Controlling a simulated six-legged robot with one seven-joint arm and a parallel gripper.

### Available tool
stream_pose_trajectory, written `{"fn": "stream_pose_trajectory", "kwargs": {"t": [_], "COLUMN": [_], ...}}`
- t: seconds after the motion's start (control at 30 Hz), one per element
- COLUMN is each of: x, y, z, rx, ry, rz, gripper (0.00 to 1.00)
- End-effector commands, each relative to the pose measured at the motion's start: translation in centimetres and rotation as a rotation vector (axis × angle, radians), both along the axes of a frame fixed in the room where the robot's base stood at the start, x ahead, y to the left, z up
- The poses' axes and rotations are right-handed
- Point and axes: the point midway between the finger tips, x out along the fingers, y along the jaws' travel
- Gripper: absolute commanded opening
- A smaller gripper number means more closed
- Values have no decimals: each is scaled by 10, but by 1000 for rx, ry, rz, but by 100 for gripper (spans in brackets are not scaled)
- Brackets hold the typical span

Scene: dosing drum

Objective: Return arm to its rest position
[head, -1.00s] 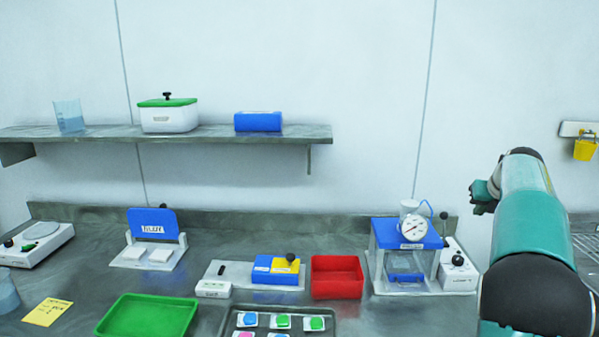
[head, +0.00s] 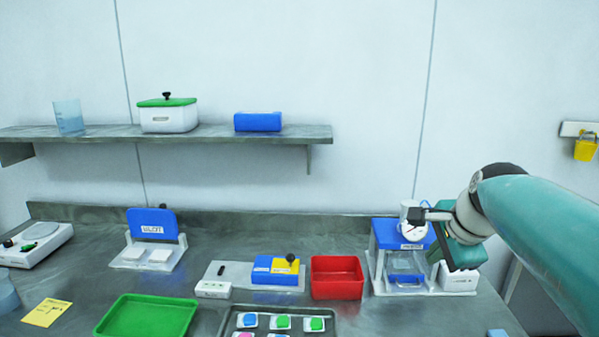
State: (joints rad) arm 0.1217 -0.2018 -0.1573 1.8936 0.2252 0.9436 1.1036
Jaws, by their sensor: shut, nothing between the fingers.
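My gripper (head: 432,238) is at the right side of the head view, at the end of my teal arm, which reaches in from the right edge. Its dark fingers are shut with nothing between them. It appears in front of the blue-topped device with a round dial (head: 403,236) and partly hides the dial and the white unit (head: 458,280) beside it. I cannot tell whether it touches either.
The counter holds a red bin (head: 337,291), a blue and yellow block (head: 275,276), a green tray (head: 128,323), a dark tray of small coloured packets (head: 331,327) and a blue-backed stand (head: 152,223). A shelf (head: 240,142) runs above. The counter's right front is mostly clear.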

Motion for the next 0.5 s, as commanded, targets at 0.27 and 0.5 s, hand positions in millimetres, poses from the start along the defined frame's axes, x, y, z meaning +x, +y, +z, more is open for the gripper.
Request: {"fn": "stream_pose_trajectory", "kwargs": {"t": [0.27,0.5], "x": [-106,-174], "y": [68,94], "z": [-43,-92], "rx": [-409,-717], "ry": [-11,-7], "rz": [671,1149], "gripper": [0,0]}}
